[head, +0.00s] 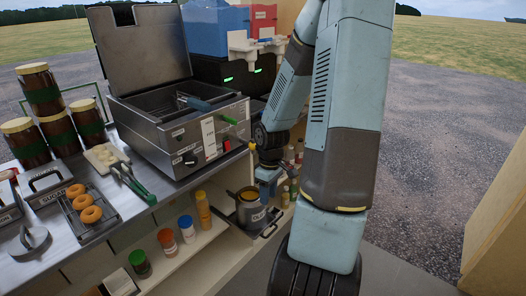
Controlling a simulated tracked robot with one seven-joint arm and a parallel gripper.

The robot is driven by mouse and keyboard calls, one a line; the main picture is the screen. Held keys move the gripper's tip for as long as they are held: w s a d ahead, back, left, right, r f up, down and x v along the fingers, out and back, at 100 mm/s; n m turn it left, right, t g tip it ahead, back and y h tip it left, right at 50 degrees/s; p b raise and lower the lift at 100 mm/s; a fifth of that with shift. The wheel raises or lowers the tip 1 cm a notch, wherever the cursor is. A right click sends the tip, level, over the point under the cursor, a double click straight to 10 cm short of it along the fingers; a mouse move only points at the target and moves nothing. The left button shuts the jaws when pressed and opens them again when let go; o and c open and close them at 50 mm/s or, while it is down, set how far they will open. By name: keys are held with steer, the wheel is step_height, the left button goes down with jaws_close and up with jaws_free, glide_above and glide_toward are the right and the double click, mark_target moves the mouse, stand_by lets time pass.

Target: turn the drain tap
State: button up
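The steel fryer (181,137) stands on the counter with its lid raised and a basket inside. A small yellow part (252,146) shows at the fryer's right front corner, right beside my wrist; it may be the drain tap's handle, but most of the tap is hidden or too small to tell. My gripper (266,190) points down below that corner, just over or beside an open can (250,211). Its fingers are small and partly hidden, so I cannot tell if they are open or touch anything.
The can stands on a dark tray (269,228) on the lower shelf. Bottles (294,170) crowd behind my gripper. Tongs (133,184), doughnuts (90,214) and jars (57,130) sit on the counter at left. Drink tanks (216,28) stand behind. Open gravel (440,150) lies at right.

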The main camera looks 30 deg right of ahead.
steer(key=w+f+n+t+y, duration=0.1)
steer(key=w+f+t+y, duration=0.2)
steer(key=f+t+y, duration=0.5)
steer(key=w+d+r+m+t+h, duration=0.2)
steer(key=w+d+r+t+h, duration=0.1)
steer(key=d+r+t, duration=1)
steer(key=shift+w+a+f+g, duration=0.35)
steer(key=shift+w+a+g, duration=0.15)
steer(key=shift+w, duration=1.7)
steer(key=shift+w+a+f+g, duration=0.4)
steer(key=shift+w+g, duration=0.15)
steer(key=shift+w, duration=1.7)
steer(key=shift+w+a+f+g, duration=0.3)
steer(key=shift+w+a+g, duration=0.2)
steer(key=shift+w, duration=1.7)
